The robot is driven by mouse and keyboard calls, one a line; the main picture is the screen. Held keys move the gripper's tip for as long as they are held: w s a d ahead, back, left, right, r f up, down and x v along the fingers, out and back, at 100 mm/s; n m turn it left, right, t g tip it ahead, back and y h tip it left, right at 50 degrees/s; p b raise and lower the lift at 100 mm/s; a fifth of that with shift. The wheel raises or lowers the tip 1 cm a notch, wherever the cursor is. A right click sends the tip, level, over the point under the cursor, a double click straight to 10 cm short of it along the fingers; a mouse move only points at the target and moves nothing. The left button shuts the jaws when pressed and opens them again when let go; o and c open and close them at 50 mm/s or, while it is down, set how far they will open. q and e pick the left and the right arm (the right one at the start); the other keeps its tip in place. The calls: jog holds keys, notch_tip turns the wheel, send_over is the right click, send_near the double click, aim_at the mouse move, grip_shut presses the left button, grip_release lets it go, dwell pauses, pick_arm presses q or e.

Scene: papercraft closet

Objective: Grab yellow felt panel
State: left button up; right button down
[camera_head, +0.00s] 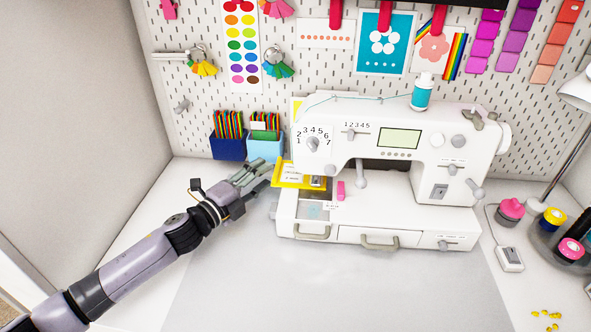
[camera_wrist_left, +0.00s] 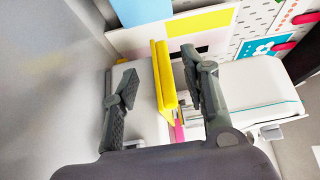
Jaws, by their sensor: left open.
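The yellow felt panel (camera_head: 283,181) sits at the left end of the white sewing machine (camera_head: 390,150), with a white label on it. In the left wrist view the yellow panel (camera_wrist_left: 164,82) appears edge-on between the two fingers, nearer the right finger. My left gripper (camera_head: 264,173) is open just left of the panel, its fingers pointing towards it. In the left wrist view there is a gap between the left finger of my gripper (camera_wrist_left: 157,66) and the panel. I cannot tell whether the right finger touches it. My right gripper is not in view.
Dark blue (camera_head: 228,146) and light blue (camera_head: 264,148) bins with colourful sheets stand behind the gripper. The front tabletop (camera_head: 330,285) is clear.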

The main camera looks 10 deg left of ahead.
aim_at(285, 175)
pick_arm(q)
jog(key=shift+w+d+r, duration=0.1)
jog(key=shift+w+d, duration=0.1)
jog(key=shift+w, duration=0.15)
jog(key=p+x, duration=0.1)
jog(key=x, duration=0.2)
jog(key=shift+w+d+p, duration=0.1)
jog(key=shift+w+p, duration=0.2)
jog(key=shift+w+d, duration=0.25)
jog(key=shift+w, duration=0.1)
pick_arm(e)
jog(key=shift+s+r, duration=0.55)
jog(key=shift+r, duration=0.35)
pick_arm(q)
jog(key=shift+a, duration=0.1)
jog(key=shift+c, duration=0.4)
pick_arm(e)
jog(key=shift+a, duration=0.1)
pick_arm(q)
jog(key=shift+c, duration=1.4)
grip_shut()
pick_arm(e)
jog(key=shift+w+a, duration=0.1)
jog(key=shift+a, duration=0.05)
